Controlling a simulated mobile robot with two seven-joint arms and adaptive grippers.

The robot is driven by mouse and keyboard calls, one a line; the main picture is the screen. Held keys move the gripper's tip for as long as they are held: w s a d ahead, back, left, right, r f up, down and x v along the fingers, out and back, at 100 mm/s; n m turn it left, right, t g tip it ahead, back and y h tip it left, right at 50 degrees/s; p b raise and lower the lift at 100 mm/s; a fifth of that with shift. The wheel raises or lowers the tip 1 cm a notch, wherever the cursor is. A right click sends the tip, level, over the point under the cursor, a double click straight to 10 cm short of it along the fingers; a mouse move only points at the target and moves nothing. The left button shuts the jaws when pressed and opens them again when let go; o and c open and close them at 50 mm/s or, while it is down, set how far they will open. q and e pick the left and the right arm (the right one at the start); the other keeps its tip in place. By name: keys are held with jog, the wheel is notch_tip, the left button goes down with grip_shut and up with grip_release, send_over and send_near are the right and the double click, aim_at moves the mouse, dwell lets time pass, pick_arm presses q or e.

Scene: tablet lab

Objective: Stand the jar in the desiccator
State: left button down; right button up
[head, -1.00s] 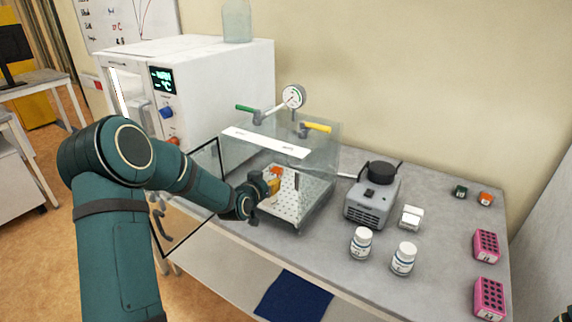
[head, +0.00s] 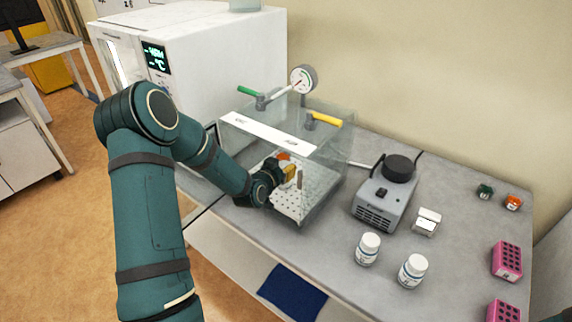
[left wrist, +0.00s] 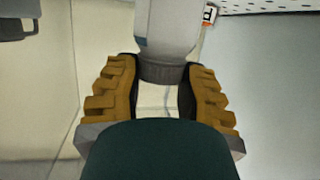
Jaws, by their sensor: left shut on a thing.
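My left gripper (head: 291,173) reaches through the open front of the clear desiccator (head: 337,165), over its perforated shelf (head: 320,184). In the left wrist view its yellow-brown fingers (left wrist: 165,80) are shut on the jar (left wrist: 167,28). The jar shows a pale, smooth body with a bit of blue label and a darker ribbed band between the fingertips. In the head view the jar is mostly hidden by the gripper, so I cannot tell whether it touches the shelf. My right gripper is not in view.
A small orange thing (head: 284,156) shows behind my gripper inside the desiccator. A thin upright post (head: 299,180) is close beside the fingers. A pump (head: 385,190) and two white bottles (head: 368,249) (head: 413,270) stand to the right. An oven (head: 200,60) stands behind left.

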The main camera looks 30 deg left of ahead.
pick_arm(q)
jog(key=c, duration=1.7)
grip_release()
jog(key=shift+w, duration=0.15)
jog(key=shift+s+r, duration=0.2)
jog(key=shift+s, duration=0.2)
grip_shut()
jog(key=shift+w+f, duration=0.1)
jog(key=shift+f, duration=0.15)
jog(key=o, duration=1.1)
grip_release()
jog(key=shift+r, duration=0.1)
jog(key=shift+r, duration=0.1)
jog(key=v, duration=1.2)
jog(key=shift+b, duration=0.3)
